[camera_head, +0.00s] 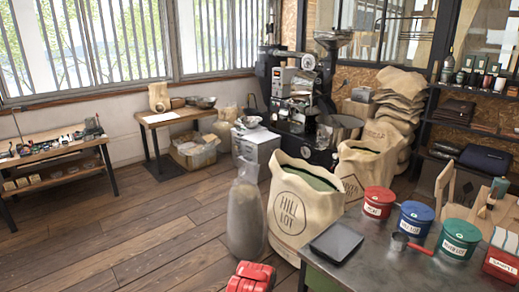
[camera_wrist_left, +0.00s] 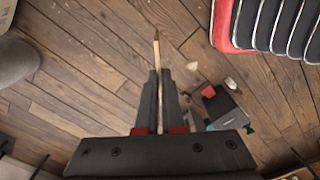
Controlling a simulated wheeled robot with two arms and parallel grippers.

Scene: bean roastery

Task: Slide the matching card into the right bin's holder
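In the left wrist view my left gripper (camera_wrist_left: 161,75) points over the wooden floor. The label writing is too small to read surely.
The dark table (camera_head: 395,268) carries a flat dark scale (camera_head: 336,243), a red-handled scoop (camera_head: 404,242) and a red box (camera_head: 502,264) at the right. A burlap sack (camera_head: 296,210) and a clear bag (camera_head: 246,215) stand left of it. Floor at left is open.

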